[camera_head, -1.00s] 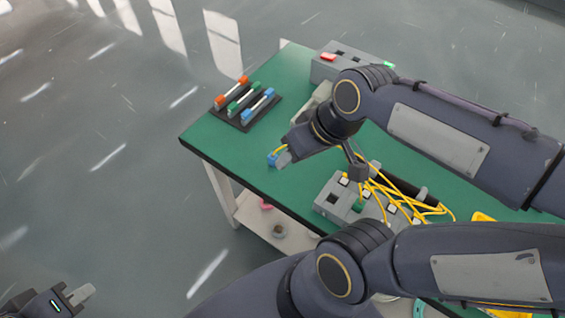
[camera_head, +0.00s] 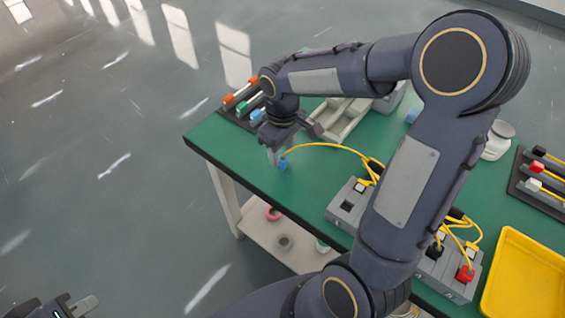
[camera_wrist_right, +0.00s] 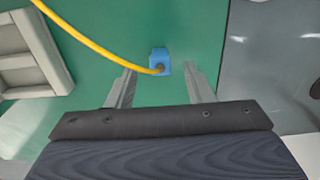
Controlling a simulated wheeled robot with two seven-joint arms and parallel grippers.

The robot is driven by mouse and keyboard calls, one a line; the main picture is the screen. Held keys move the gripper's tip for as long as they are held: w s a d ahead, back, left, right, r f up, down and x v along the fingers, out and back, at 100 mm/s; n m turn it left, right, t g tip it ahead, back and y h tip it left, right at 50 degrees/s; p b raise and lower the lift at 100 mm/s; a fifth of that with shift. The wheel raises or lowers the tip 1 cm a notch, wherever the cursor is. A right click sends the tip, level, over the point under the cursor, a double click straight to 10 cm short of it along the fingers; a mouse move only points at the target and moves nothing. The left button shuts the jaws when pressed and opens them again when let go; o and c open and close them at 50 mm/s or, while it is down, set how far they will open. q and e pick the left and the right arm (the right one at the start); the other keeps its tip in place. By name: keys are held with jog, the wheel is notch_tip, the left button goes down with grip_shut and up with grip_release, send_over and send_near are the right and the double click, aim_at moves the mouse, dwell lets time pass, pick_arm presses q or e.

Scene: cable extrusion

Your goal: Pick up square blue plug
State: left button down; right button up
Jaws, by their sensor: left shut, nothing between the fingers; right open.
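The square blue plug (camera_head: 283,164) is near the left front edge of the green table, with a yellow cable arching from it towards a grey socket box. In the right wrist view the plug (camera_wrist_right: 159,60) shows just beyond the fingertips, roughly between them, with the cable leaving to the upper left. My right gripper (camera_head: 273,156) points down beside the plug. In the wrist view this gripper (camera_wrist_right: 162,82) is open with nothing between its fingers. My left gripper (camera_head: 85,305) is shut and empty at the bottom left, away from the table.
The grey socket box (camera_head: 347,207) with plugs and yellow cables is partly hidden by my right arm. A rack of coloured pieces (camera_head: 236,105) and a grey tray (camera_head: 340,119) are behind the gripper. A yellow tray (camera_head: 525,278) lies at the right.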

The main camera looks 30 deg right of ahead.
aim_at(282, 158)
notch_tip(282, 158, down, 4)
jog(key=shift+r, duration=0.2)
grip_shut()
jog(key=shift+r, duration=0.15)
